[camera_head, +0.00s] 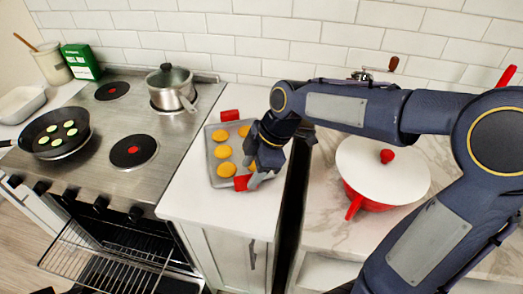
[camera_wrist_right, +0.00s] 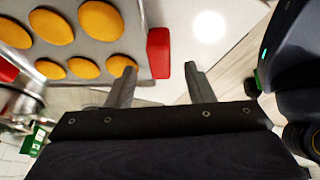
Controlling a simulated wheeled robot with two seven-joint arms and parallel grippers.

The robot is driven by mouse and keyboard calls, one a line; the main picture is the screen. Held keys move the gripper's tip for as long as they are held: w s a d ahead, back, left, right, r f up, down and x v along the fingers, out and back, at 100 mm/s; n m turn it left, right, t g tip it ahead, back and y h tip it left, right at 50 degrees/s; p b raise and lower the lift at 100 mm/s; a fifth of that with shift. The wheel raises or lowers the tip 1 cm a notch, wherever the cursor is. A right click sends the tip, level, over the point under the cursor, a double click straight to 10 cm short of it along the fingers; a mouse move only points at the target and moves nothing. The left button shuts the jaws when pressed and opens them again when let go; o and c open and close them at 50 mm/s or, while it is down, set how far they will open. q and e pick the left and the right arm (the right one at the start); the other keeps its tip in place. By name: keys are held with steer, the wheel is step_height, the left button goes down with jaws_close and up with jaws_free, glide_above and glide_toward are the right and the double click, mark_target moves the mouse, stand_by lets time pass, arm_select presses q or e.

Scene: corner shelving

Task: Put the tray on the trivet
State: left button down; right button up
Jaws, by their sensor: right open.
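The tray (camera_head: 222,182) is a grey metal sheet with several round orange-yellow cookies and a red handle at each end. It lies on the white counter right of the stove. My right gripper (camera_head: 256,180) is over its near right corner, by the near red handle (camera_head: 240,183). In the right wrist view the tray (camera_wrist_right: 88,55) fills the upper left. That red handle (camera_wrist_right: 158,53) lies just beyond and between the fingertips of my open, empty right gripper (camera_wrist_right: 160,78). I cannot make out a trivet. My left gripper is not in view.
The stove (camera_head: 100,135) holds a frying pan (camera_head: 55,130) with green slices and a lidded pot (camera_head: 172,88). Its oven door is open with a rack (camera_head: 110,262) out. A white-lidded red pot (camera_head: 375,170) stands on the marble counter at right, past a dark gap.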

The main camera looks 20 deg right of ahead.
steer(key=v, duration=0.8)
steer(key=s+d+f+m+t, duration=0.1)
steer(key=s+f+m+t, duration=0.1)
steer(key=s+m, duration=0.6)
steer(key=s+d+f+m+t, duration=0.1)
steer(key=s+f+m+t, duration=0.1)
steer(key=s+f+m, duration=0.3)
steer(key=s+m, duration=0.3)
steer(key=m, duration=0.2)
steer(key=shift+s+d+h, duration=0.2)
steer(key=shift+s+h, duration=0.05)
steer(key=shift+h, duration=0.05)
